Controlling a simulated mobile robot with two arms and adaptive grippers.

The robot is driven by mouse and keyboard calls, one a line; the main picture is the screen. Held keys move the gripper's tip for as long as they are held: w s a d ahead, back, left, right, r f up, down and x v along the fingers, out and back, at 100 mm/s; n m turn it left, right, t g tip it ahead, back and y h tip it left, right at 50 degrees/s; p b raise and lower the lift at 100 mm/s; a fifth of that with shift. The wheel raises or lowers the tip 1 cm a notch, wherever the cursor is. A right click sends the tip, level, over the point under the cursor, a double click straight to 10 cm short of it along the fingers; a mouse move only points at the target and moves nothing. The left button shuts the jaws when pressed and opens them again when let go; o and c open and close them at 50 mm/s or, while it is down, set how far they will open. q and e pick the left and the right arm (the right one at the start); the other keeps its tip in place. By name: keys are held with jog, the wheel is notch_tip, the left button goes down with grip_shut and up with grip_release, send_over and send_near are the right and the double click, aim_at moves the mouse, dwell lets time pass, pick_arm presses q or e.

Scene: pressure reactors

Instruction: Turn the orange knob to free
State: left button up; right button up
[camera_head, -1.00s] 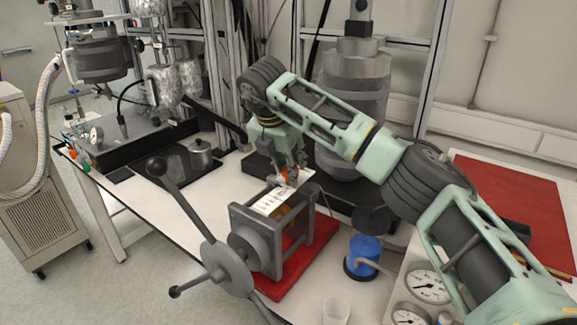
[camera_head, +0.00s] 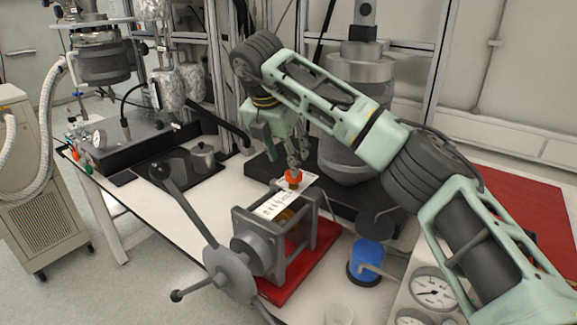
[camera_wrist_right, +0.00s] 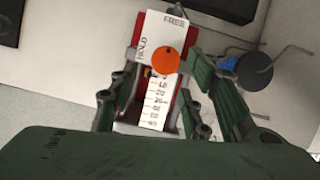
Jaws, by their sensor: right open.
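The orange knob (camera_head: 294,178) sits at the far end of a white scale plate (camera_head: 271,208) on top of a grey press frame (camera_head: 292,247). In the right wrist view the knob (camera_wrist_right: 166,60) is a round disc on the plate, beside the word HOLD, with FREE printed farther up. My right gripper (camera_head: 299,166) is just above the knob, pointing down. Its fingers (camera_wrist_right: 153,118) are spread to either side of the plate in the wrist view, and nothing is held. My left gripper is not in view.
The press has a long lever handle with a dark ball (camera_head: 159,171) and stands on a red base (camera_head: 322,247). A small metal pot (camera_head: 202,156) is behind left.

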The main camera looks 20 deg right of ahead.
jog(key=v, duration=0.6)
jog(key=shift+r, duration=0.3)
jog(key=shift+a, duration=0.1)
